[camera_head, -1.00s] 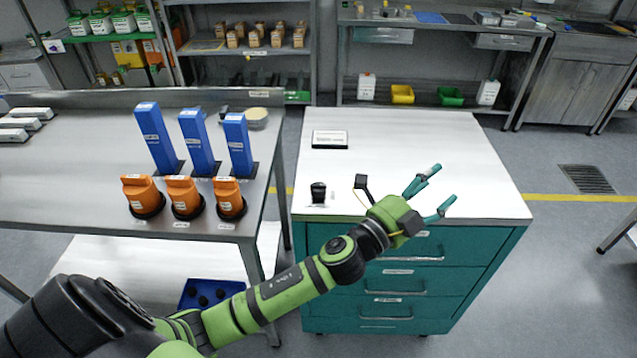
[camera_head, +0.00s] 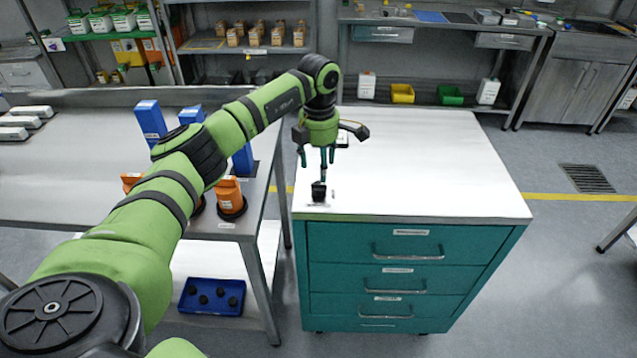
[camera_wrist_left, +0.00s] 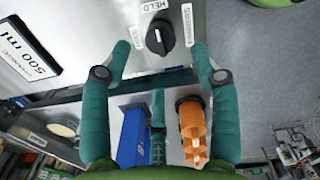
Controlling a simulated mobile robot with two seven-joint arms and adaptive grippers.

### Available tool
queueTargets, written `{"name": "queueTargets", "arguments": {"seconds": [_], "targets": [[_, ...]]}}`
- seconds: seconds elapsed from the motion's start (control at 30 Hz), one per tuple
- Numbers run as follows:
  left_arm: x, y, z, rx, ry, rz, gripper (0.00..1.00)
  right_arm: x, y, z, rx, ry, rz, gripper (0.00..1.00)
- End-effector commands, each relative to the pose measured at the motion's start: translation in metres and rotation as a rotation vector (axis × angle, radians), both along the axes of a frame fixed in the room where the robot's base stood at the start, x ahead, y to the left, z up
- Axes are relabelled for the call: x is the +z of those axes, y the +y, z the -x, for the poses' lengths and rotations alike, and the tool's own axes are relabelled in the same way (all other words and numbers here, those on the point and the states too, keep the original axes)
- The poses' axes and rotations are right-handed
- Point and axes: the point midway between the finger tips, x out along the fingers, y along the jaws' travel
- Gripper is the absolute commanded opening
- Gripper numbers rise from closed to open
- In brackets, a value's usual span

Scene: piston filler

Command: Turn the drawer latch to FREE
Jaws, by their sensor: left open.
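The latch knob (camera_head: 319,191), black on a dark base, stands on the white top near the front left corner of the teal drawer cabinet (camera_head: 408,243). In the left wrist view the black knob (camera_wrist_left: 160,37) has a white mark that seems to point towards the HELD label (camera_wrist_left: 148,6). A small label (camera_wrist_left: 137,35) at its left is too small to read surely. My left gripper (camera_head: 318,165) points down just above and behind the knob, open. In the wrist view its fingers are spread, with the knob just beyond the tips and between them; I see no contact.
A sign reading 500 ml (camera_wrist_left: 28,45) lies on the cabinet top. The steel table at the left holds blue cartridges (camera_head: 151,124) and orange containers (camera_head: 229,197). A blue tray (camera_head: 212,296) sits on its lower shelf. The cabinet top right of the knob is clear.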

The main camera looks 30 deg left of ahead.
Motion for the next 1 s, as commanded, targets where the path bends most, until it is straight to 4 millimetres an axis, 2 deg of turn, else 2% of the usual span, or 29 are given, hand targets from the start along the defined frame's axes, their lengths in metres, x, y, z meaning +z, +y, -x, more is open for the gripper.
{"name": "queueTargets", "arguments": {"seconds": [0.43,0.6,0.83,0.9,0.97,1.0], "targets": [[-0.058,0.002,0.002,0.003,0.012,-0.008,0.61,0.020,0.001,0.001,0.002,0.002,0.000,0.40],[-0.067,0.002,0.002,0.002,0.008,-0.008,0.61,0.021,0.001,0.001,0.002,0.001,-0.001,0.40],[-0.068,0.002,0.002,0.002,0.008,-0.008,0.61,0.021,0.001,0.001,0.003,0.001,-0.001,0.40],[-0.068,0.002,0.001,0.002,0.007,-0.007,0.33,0.021,0.001,0.001,0.003,0.000,-0.002,0.40],[-0.068,0.002,0.001,0.002,0.007,-0.007,0.09,0.021,0.001,0.001,0.003,0.000,-0.002,0.40],[-0.068,0.002,0.001,0.002,0.008,-0.008,0.05,0.021,0.001,0.000,0.002,0.000,-0.002,0.40]]}}
